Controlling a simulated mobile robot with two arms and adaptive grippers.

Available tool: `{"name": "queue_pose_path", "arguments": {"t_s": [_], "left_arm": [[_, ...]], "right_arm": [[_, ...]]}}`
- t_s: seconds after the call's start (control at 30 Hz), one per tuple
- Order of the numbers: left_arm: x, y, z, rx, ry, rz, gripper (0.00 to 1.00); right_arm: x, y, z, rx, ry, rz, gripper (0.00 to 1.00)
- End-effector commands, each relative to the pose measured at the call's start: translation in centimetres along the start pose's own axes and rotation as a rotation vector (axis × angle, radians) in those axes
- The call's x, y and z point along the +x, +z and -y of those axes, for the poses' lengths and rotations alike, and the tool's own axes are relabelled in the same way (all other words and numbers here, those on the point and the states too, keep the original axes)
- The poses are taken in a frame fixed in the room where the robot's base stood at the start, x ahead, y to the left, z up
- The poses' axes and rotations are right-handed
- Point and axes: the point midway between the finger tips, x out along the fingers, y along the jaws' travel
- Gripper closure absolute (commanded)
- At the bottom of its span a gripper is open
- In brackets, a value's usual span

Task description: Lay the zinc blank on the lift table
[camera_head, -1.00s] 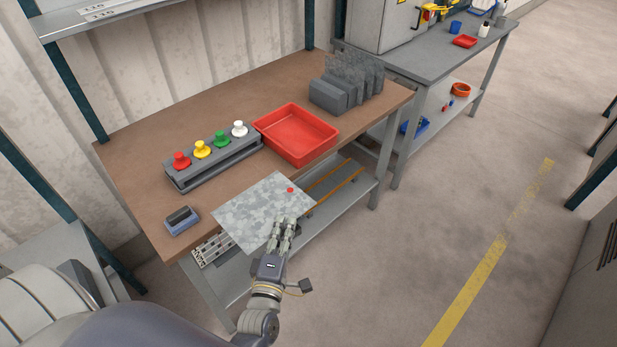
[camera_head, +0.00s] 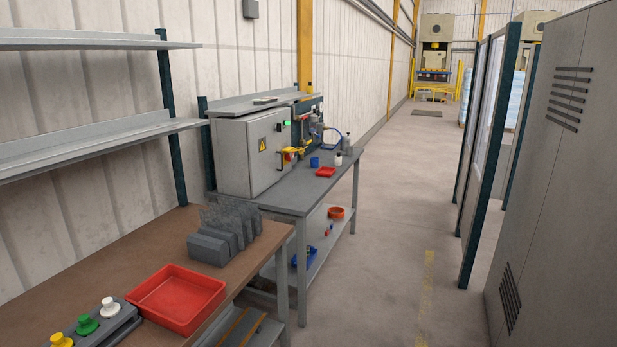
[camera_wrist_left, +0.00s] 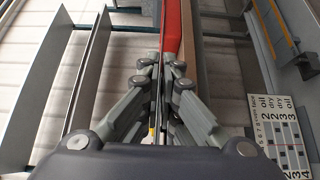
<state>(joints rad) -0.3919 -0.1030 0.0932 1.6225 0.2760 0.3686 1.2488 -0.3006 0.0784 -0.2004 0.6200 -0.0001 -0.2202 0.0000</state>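My left gripper (camera_wrist_left: 163,88) shows only in the left wrist view. Its fingers are closed together on the zinc blank (camera_wrist_left: 162,105), which is seen edge-on as a thin line between them. The blank's face is hidden from this angle, and the blank is outside the head view. My right gripper is in neither view. I cannot make out a lift table in these frames.
The brown-topped bench (camera_head: 110,260) holds a red tray (camera_head: 177,298), grey slotted blocks (camera_head: 222,247) and coloured knobs (camera_head: 86,323). A grey bench (camera_head: 300,193) with a control cabinet (camera_head: 250,150) stands beyond. Right of them the floor aisle (camera_head: 390,220) is clear, bordered by a grey cabinet (camera_head: 560,190).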

Motion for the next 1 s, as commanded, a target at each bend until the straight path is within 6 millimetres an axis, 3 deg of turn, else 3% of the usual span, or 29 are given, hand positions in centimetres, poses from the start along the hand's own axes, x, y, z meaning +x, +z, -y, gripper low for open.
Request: {"name": "queue_pose_path", "arguments": {"t_s": [0.17, 0.5, 0.7, 0.97, 1.0], "left_arm": [[-2.7, 1.9, -0.7, 0.009, 0.005, 0.067, 1.00], [-8.2, 5.1, -5.1, 0.005, 0.004, 0.181, 1.00], [-10.2, 5.8, -7.5, -0.001, 0.002, 0.214, 1.00], [-11.0, 6.0, -8.6, -0.006, 0.001, 0.225, 1.00], [-11.0, 6.0, -8.7, -0.006, 0.001, 0.225, 1.00]], "right_arm": [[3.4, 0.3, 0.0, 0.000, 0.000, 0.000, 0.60], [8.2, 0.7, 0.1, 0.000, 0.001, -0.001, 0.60], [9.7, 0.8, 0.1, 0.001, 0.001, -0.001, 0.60], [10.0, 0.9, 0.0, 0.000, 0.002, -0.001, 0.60], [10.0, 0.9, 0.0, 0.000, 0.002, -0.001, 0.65]]}}
